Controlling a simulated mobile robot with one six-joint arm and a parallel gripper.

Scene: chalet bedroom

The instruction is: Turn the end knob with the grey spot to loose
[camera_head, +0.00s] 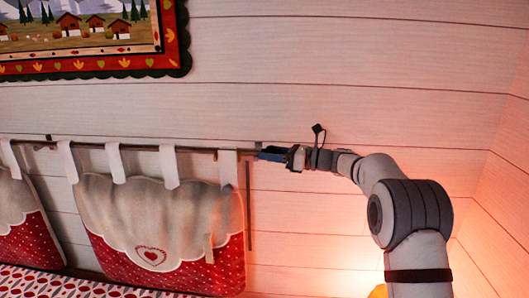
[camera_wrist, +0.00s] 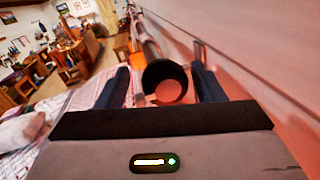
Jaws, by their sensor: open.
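A dark rod (camera_head: 105,146) runs along the plank wall and carries the cushions. In the wrist view its end knob (camera_wrist: 164,82) is a dark round cap with a paler, pinkish-grey round spot on its end face. My gripper (camera_head: 272,154) is at the rod's right end, roughly in line with it. In the wrist view my gripper's (camera_wrist: 160,70) two blue fingers are apart, one on each side of the knob. I cannot tell whether either finger touches it. In the head view the knob is hidden by my gripper.
A red and beige cushion (camera_head: 160,225) hangs from the rod by loops, with another at the left. A framed picture (camera_head: 85,35) hangs above. The wall (camera_wrist: 270,60) lies close along the right in the wrist view. The bed is below, with furniture farther off.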

